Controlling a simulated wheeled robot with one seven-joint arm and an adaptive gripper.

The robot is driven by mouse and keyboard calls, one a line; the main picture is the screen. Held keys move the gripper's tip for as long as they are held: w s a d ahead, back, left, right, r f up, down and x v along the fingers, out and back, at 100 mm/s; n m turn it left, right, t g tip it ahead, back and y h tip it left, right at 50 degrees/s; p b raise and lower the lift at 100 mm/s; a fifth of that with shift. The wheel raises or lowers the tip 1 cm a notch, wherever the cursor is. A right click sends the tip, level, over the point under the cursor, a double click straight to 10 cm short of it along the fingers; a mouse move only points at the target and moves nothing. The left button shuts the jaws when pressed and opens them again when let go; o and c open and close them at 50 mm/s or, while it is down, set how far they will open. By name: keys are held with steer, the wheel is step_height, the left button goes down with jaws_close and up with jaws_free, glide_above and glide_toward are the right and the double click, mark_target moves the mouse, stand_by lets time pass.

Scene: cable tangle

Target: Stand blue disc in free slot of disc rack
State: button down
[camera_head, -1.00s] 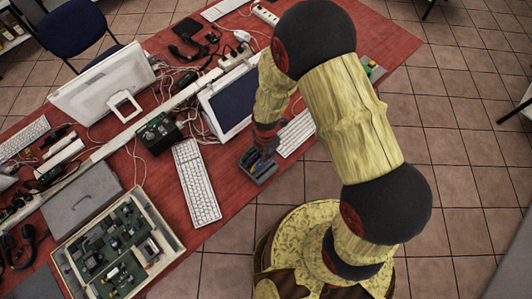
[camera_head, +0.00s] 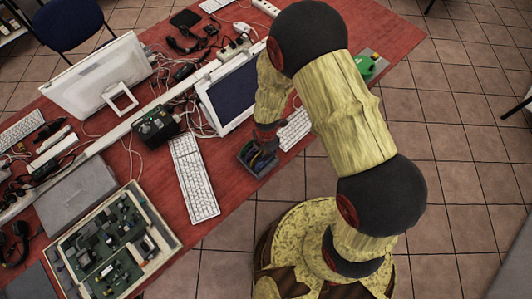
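The disc rack (camera_head: 246,167) is a small dark grey holder near the front edge of the red table. Dark and bluish discs (camera_head: 259,161) with a hint of yellow stand in it, too small to tell apart, and I cannot make out which slot is free. My gripper (camera_head: 266,146) points down at the rack's far side, right over or among the discs. Its fingers are mostly hidden and very small, so I cannot see whether they hold the blue disc.
A white keyboard (camera_head: 194,179) lies left of the rack and another (camera_head: 294,129) lies to its right. A monitor (camera_head: 231,96) stands behind. A tray of circuit boards (camera_head: 112,249) is at lower left. A green item (camera_head: 365,66) lies at the right.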

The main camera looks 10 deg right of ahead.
steer(key=shift+f+b, duration=1.2)
steer(key=shift+f, duration=0.5)
steer(key=c, duration=2.5)
jaws_free()
steer(key=o, duration=0.5)
steer(key=shift+o, duration=0.2)
step_height(320, 180, up, 12)
